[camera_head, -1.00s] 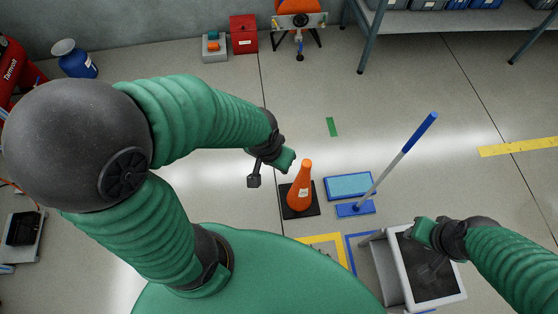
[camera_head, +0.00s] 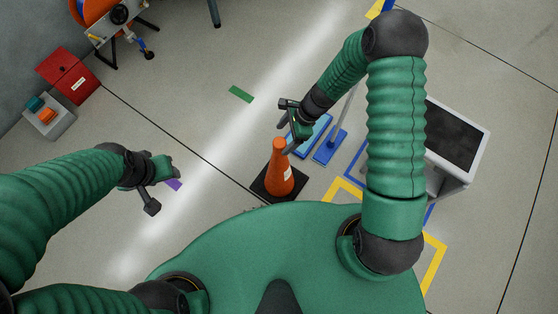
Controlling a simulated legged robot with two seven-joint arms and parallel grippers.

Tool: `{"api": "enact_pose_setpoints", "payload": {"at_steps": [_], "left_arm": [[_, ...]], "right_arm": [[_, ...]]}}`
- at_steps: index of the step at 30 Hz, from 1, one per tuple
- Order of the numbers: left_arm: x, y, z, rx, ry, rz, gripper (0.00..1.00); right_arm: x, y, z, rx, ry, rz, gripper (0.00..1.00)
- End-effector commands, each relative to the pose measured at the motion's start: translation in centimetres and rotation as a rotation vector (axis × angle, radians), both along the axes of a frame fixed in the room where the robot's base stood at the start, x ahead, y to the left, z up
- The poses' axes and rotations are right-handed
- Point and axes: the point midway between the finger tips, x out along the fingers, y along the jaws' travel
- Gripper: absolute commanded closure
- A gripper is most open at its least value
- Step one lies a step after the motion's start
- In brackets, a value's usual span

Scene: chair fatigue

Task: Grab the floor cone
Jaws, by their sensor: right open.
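My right gripper (camera_head: 287,128) is open, just above and beyond the cone's tip; from this angle I cannot tell whether a finger touches the cone. My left gripper (camera_head: 163,187) is to the left of the cone, well apart from it and over bare floor. Its fingers appear spread with nothing between them.
A blue tray (camera_head: 312,130) and a blue-based pole (camera_head: 330,146) stand right behind the cone. A white cart with a dark top (camera_head: 453,137) is at the right. A red box (camera_head: 68,75) and an orange reel (camera_head: 95,15) are at the upper left. Floor left of the cone is clear.

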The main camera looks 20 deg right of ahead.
Motion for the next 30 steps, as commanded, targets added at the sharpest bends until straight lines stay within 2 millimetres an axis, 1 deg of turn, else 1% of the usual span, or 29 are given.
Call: {"api": "enact_pose_setpoints", "payload": {"at_steps": [1, 4, 8, 12, 15, 17, 22, 30], "left_arm": [[0.0, 0.0, -0.8, 0.0, 0.0, 0.0, 0.53], [0.0, 0.0, -1.1, 0.0, 0.0, 0.0, 0.53], [0.0, 0.0, -1.7, 0.0, 0.0, 0.0, 0.53], [0.0, 0.0, -3.4, 0.0, 0.0, 0.0, 0.53], [0.0, 0.0, -4.0, 0.0, 0.0, 0.001, 0.53], [0.0, 0.0, -4.0, 0.0, 0.0, 0.001, 0.53], [0.0, 0.0, -3.8, 0.0, 0.0, 0.0, 0.53], [0.0, 0.0, -3.8, 0.0, 0.0, 0.0, 0.53]], "right_arm": [[0.0, 0.6, -1.3, 0.0, 0.002, 0.002, 0.22], [0.1, 1.3, -2.2, -0.006, 0.0, 0.003, 0.22], [0.0, 1.8, -3.2, -0.009, -0.001, 0.005, 0.22], [-0.4, 2.5, -5.9, -0.007, 0.001, 0.004, 0.22], [-0.2, 3.1, -7.2, -0.006, 0.0, 0.005, 0.22], [-0.2, 3.3, -7.4, -0.006, -0.001, 0.005, 0.22], [-0.2, 3.3, -7.2, -0.007, -0.002, 0.004, 0.22], [-0.2, 3.3, -7.1, -0.007, -0.002, 0.004, 0.58]]}}
